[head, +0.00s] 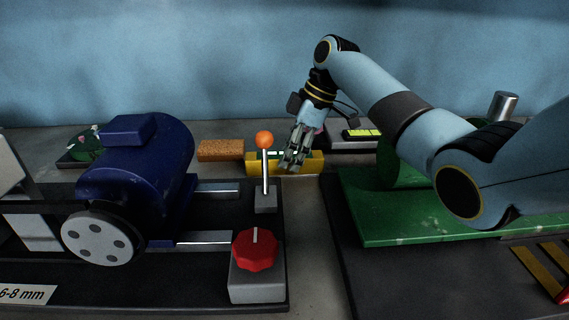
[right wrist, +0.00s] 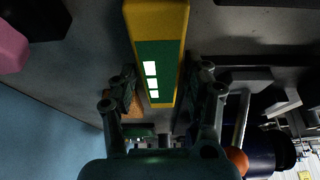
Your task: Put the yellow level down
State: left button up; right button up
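The yellow level (head: 313,164) is behind the orange-knobbed lever in the head view, lying level at about the height of the grey surface. Whether it touches the surface is not clear. In the right wrist view the level (right wrist: 155,20) shows its green face and white windows and runs between the fingers. My right gripper (head: 293,163) reaches down over the level's middle. My left gripper is not in view.
An orange-brown brick (head: 220,150) lies left of the level. The orange-knobbed lever (head: 265,142) stands in front, beside the blue motor (head: 140,165). A red knob (head: 255,250) is nearer. A green machine base (head: 400,220) is on the right. A narrow grey strip is bare between the machines.

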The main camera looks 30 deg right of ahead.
grip_shut()
notch_tip(320, 180, up, 10)
dwell(0.6)
